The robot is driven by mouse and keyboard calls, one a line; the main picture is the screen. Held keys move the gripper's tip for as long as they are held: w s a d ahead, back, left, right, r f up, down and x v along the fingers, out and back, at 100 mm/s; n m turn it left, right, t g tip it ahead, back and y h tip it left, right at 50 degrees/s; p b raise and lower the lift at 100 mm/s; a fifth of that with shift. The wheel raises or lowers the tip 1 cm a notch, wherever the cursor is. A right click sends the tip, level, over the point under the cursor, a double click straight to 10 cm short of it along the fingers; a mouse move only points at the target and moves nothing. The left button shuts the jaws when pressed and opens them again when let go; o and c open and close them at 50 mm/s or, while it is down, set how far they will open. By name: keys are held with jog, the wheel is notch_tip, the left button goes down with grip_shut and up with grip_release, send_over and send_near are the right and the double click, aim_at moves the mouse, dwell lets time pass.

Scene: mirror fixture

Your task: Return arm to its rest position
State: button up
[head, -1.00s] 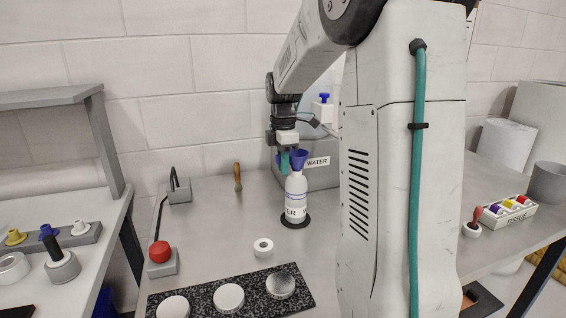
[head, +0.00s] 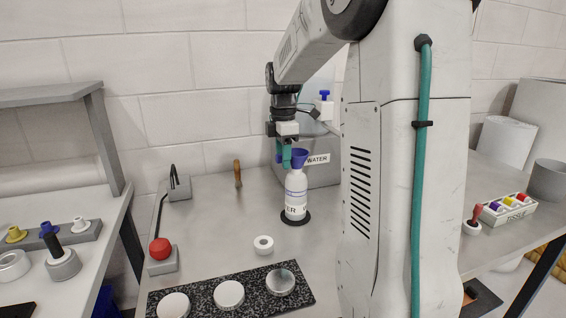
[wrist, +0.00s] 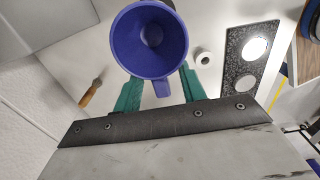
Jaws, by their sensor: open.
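My gripper (head: 285,157) points down at the back of the bench, at the blue funnel (head: 299,158). The funnel sits in the neck of a white bottle (head: 296,190), which stands upright on a black round pad (head: 295,219). In the wrist view the teal fingers (wrist: 158,92) are spread apart, with the funnel's wide mouth (wrist: 150,38) just beyond them and its small tab between them. I cannot tell whether a finger touches the funnel. My arm reaches down from the upper right.
A grey box labelled WATER (head: 325,170) stands right behind the bottle. A wooden-handled tool (head: 238,174), a red-knobbed lever (head: 160,249), a white ring (head: 263,245) and a speckled slab with round discs (head: 205,299) are on the bench. Side tables stand left and right.

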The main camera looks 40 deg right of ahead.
notch_tip(320, 180, up, 5)
jog(key=shift+r, duration=0.3)
jog(key=shift+a, duration=0.1)
